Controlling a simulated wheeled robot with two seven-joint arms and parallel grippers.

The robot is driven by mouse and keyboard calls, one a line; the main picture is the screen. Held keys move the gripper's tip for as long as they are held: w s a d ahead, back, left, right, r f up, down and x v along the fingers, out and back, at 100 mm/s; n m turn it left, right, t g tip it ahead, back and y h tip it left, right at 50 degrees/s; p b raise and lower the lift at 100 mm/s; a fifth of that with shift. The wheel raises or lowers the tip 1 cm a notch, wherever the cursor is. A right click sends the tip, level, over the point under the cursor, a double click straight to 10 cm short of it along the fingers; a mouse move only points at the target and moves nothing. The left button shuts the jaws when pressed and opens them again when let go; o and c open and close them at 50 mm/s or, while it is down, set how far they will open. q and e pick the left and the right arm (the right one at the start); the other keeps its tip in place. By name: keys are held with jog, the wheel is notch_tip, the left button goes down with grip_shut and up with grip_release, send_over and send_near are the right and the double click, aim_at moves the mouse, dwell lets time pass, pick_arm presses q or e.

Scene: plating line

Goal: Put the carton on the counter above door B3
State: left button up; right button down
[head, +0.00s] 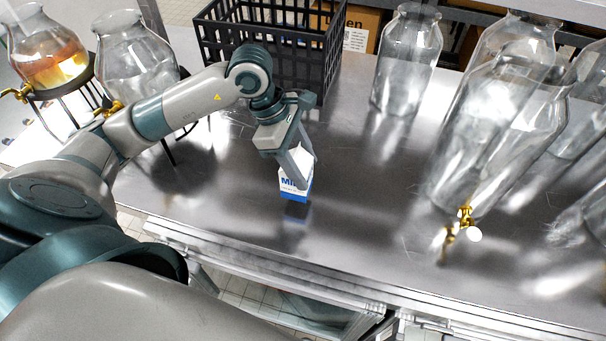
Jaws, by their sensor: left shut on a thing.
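The carton (294,189) is white and blue with lettering on its side, in the middle of the head view. My left gripper (297,168) comes down over it from above and is shut on its upper part. The carton looks upright, at or just above the metal counter (345,215); I cannot tell whether it touches. Its top is partly hidden by the fingers. No door label B3 can be read in this view. My right gripper is not in view.
A black crate (213,38) stands behind my left gripper. Glass jars stand at the right (497,120) and back (405,60), one with a brass tap (465,214). Jars on stands (45,50) are at the left. The counter's front middle is clear.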

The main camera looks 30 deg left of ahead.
pick_arm(q)
jog(key=shift+f+b, duration=0.7)
jog(key=shift+f, duration=1.3)
jog(key=o, duration=1.5)
jog(key=shift+f, duration=0.1)
jog(key=shift+a+r, duration=0.1)
jog(key=shift+r, duration=0.1)
